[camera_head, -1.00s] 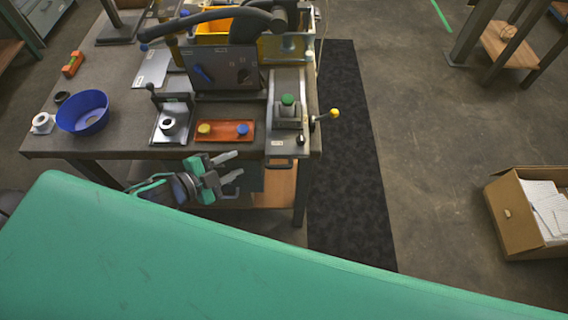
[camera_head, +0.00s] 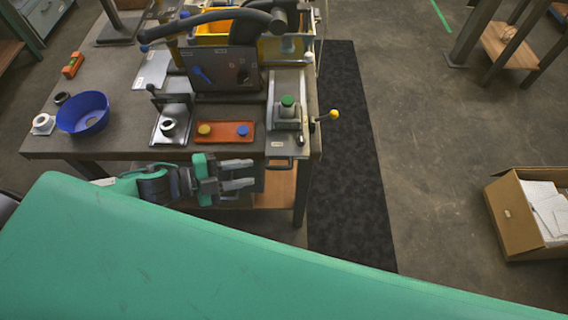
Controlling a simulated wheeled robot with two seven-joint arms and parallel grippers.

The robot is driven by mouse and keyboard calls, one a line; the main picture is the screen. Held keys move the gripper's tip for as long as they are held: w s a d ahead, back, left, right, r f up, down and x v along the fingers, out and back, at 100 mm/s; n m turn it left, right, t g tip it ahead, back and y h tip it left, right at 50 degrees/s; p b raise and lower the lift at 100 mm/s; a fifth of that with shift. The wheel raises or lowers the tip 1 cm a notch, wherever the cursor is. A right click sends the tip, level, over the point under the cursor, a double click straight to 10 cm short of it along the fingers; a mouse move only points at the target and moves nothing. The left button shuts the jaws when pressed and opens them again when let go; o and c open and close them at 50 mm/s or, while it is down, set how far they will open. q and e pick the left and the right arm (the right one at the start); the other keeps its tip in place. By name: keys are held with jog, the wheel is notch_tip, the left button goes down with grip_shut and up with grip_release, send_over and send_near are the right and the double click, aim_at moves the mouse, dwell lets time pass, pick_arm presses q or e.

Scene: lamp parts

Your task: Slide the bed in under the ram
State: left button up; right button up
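I cannot tell for certain which parts are the bed and the ram. My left gripper (camera_head: 253,174) is in front of the bench's front edge, just left of and below the loop handle. Its fingers point right, apart and empty. My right gripper is not in view.
A cardboard box (camera_head: 515,210) stands on the floor at right.

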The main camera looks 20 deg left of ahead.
aim_at(281, 167)
pick_arm(q)
jog(key=shift+x, duration=1.2)
jog(key=p+x, duration=0.2)
jog(key=x, duration=0.4)
jog(key=shift+w+d+r, duration=0.1)
jog(key=shift+w+d, duration=0.1)
jog(key=shift+d, duration=0.05)
jog(key=shift+p+x, duration=0.35)
jog(key=shift+x, duration=0.55)
jog(key=shift+a+f, duration=0.1)
jog(key=shift+f, duration=0.1)
grip_shut()
